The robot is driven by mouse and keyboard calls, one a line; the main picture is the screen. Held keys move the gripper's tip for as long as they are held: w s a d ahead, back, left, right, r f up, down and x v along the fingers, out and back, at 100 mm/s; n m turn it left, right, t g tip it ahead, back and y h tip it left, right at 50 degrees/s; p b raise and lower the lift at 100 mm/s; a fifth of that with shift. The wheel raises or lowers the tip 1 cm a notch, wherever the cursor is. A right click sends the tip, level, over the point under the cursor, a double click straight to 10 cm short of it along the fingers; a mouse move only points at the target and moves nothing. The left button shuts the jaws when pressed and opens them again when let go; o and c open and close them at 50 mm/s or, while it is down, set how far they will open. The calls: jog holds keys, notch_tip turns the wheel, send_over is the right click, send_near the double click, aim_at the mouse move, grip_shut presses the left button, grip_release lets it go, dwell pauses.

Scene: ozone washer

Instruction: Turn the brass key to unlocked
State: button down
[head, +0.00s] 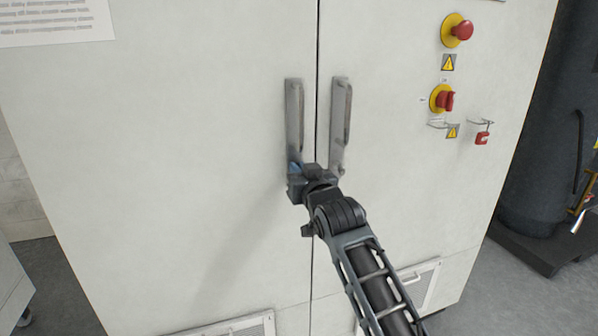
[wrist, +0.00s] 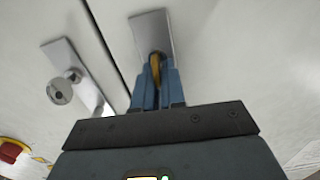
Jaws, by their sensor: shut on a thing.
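My gripper (head: 295,172) is at the lower end of the left metal handle plate (head: 293,115) on the cabinet doors. In the wrist view its blue fingers (wrist: 157,82) are closed on the brass key (wrist: 155,66). Only a narrow yellow strip of the key shows between the fingers, at the end of a grey metal plate (wrist: 146,28). The key is hidden behind my gripper in the head view. Its turned angle cannot be read clearly.
A second handle plate (head: 341,115) stands close to the right, across the door seam; the wrist view shows a round knob (wrist: 60,92) on it. Red-and-yellow switches (head: 459,30) and a red padlock (head: 482,138) are at upper right. A dark cylinder stands beyond the cabinet.

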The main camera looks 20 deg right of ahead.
jog(key=shift+d+f+m+p, duration=0.25)
jog(key=shift+m+p, duration=0.2)
jog(key=shift+m, duration=2.45)
jog(key=shift+d+f+m+p, duration=0.2)
jog(key=shift+m+p, duration=0.2)
jog(key=shift+m, duration=2.5)
jog(key=shift+d+f+m+p, duration=0.25)
jog(key=shift+m+p, duration=0.2)
jog(key=shift+m, duration=2.45)
jog(key=c, duration=1.3)
grip_release()
jog(key=shift+s, duration=0.1)
